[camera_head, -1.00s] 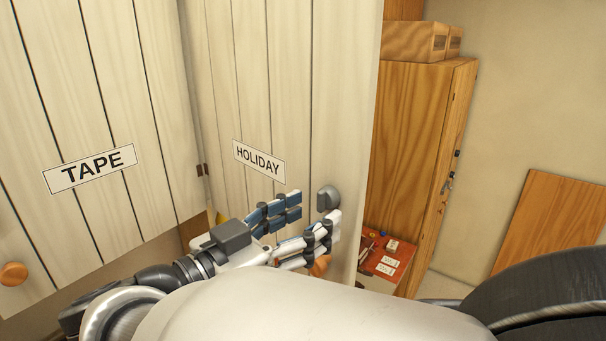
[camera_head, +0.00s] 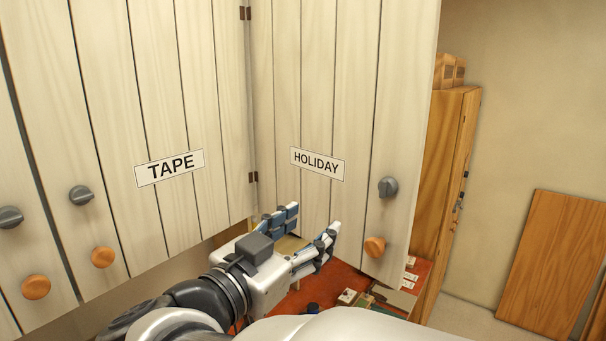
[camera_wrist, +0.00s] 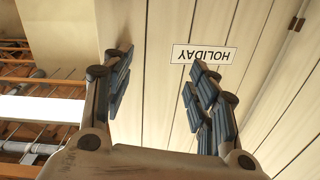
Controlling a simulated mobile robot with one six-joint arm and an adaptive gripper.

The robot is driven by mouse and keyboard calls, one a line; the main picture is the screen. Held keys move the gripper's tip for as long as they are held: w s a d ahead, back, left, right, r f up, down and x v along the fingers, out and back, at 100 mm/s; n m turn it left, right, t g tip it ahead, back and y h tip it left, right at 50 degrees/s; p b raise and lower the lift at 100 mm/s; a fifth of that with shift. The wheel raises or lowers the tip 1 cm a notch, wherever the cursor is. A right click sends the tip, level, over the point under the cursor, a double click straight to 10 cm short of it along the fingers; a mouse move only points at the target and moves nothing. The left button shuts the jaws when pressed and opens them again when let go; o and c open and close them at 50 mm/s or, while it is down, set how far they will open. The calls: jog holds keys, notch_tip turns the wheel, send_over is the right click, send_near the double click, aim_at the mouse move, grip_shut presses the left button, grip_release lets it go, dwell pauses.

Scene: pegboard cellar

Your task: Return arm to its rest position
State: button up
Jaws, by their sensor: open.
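My gripper (camera_head: 307,228) is open and empty in the head view, in front of the lower part of the cream plank door marked HOLIDAY (camera_head: 345,100). In the wrist view my gripper (camera_wrist: 160,95) shows its two fingers spread wide, with nothing between them but the door behind. The HOLIDAY label (camera_wrist: 204,54) appears upside down there, beside the right finger. Whether a fingertip touches the door cannot be told. My arm reaches up from the bottom of the head view, and part of it hides the area below.
A door marked TAPE (camera_head: 170,167) is at left. The HOLIDAY door has a grey knob (camera_head: 388,187) and an orange knob (camera_head: 375,247). Below is a red surface (camera_head: 340,282) with small items. A wooden cabinet (camera_head: 440,190) and a leaning board (camera_head: 553,262) stand at right.

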jog(key=w+a+f+n+t+y+b, duration=0.1)
jog(key=w+f+n+t+y+b, duration=0.2)
jog(key=w+f+n+y+b, duration=0.45)
jog(key=s+f+n+g+y+b, duration=0.1)
jog(key=s+f+g+y+b, duration=0.15)
jog(key=f+b, duration=0.2)
jog(key=s+f+g+y+b, duration=0.1)
jog(key=s+f+y+b, duration=0.3)
jog(key=f, duration=0.2)
jog(key=s+d+f+g+h+b, duration=0.2)
jog(key=s+d+f+g+b, duration=0.3)
jog(key=s+f, duration=0.5)
jog(key=s+d+f+g+h+b, duration=0.2)
jog(key=s+d+f+g+b, duration=0.3)
jog(key=s+d+f, duration=0.5)
notch_tip(320, 180, down, 8)
jog(key=shift+s+d+f, duration=0.15)
jog(key=shift+s+d, duration=0.05)
jog(key=shift+s, duration=0.55)
jog(key=shift+c, duration=0.5)
